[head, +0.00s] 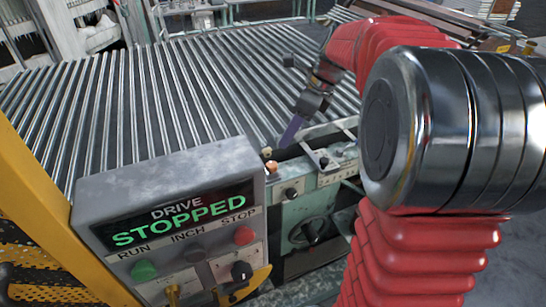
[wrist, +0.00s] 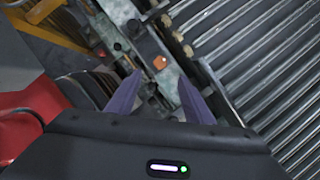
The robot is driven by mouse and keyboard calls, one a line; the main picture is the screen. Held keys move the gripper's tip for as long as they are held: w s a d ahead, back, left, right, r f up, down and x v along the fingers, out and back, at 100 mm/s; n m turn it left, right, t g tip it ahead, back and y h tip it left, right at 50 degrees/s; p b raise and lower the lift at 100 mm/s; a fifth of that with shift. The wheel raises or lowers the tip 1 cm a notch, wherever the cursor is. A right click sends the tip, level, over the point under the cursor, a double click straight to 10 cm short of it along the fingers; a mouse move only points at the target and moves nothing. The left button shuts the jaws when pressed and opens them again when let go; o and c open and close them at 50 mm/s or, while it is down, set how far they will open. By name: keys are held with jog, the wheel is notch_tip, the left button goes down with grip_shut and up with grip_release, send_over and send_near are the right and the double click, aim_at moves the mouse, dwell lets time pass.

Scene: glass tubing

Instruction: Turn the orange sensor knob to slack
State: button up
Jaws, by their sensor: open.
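The small orange sensor knob (head: 272,168) sits on top of the grey-green machine housing (head: 325,182), at the right edge of the rollers. It also shows in the wrist view (wrist: 160,62), just beyond the gap between my fingertips. My gripper (head: 286,143) is above and slightly right of the knob in the head view, its purple fingers pointing down. In the wrist view my gripper (wrist: 160,77) has its two fingers apart with nothing between the tips. The fingers appear clear of the knob. I cannot make out any slack marking.
A control box (head: 165,205) in front reads DRIVE STOPPED, with a green button (head: 144,270), a red button (head: 244,236) and a black knob (head: 241,271). A roller bed (head: 140,100) spreads left and behind. A larger dark dial (head: 313,231) is on the housing front.

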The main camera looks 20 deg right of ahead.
aim_at(272, 164)
jog(key=shift+s+d, duration=0.1)
jog(key=shift+d, duration=0.15)
jog(key=shift+f, duration=0.15)
jog(key=x, duration=1.3)
jog(key=shift+a+f, duration=0.1)
jog(key=shift+f, duration=0.05)
jog(key=shift+c, duration=0.4)
jog(key=c, duration=0.9)
